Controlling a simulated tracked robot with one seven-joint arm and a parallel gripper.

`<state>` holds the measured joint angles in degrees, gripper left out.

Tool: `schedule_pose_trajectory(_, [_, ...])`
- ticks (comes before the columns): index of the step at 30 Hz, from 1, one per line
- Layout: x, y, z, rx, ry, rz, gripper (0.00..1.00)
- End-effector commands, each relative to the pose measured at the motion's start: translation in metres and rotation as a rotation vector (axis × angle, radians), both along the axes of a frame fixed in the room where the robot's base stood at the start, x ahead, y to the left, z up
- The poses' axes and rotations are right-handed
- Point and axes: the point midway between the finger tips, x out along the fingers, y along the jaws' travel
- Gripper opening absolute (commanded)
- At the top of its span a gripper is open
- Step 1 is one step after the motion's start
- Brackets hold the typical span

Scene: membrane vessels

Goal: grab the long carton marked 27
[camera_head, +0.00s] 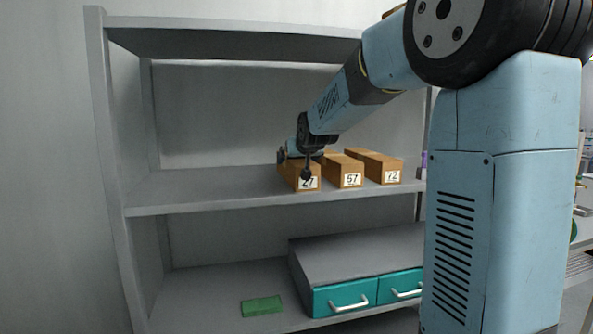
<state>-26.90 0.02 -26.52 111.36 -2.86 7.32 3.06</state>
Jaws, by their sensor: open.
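The long carton marked 27 (308,184) is brown with a white label on its front end. It lies on the middle shelf, leftmost of three similar cartons, its front end near the shelf's front edge. My gripper (307,176) is open and appears in front of or over this carton, covering part of its top and label. I cannot tell whether the fingers touch it.
The carton marked 57 (349,179) lies close to its right, and the carton marked 72 (387,173) lies further right. The middle shelf (190,191) is clear on the left. Below are teal drawers (345,297) and a green block (261,306).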

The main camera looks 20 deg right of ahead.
Motion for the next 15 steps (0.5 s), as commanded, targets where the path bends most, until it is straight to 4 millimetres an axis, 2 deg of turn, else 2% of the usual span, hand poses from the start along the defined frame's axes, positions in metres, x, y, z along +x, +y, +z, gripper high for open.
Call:
schedule_pose_trajectory(13, [0.0064,0.0012,-0.0033,0.0,-0.001,0.001,1.0])
schedule_pose_trajectory(15, [0.0064,0.0011,-0.0034,0.0,-0.001,0.001,0.94])
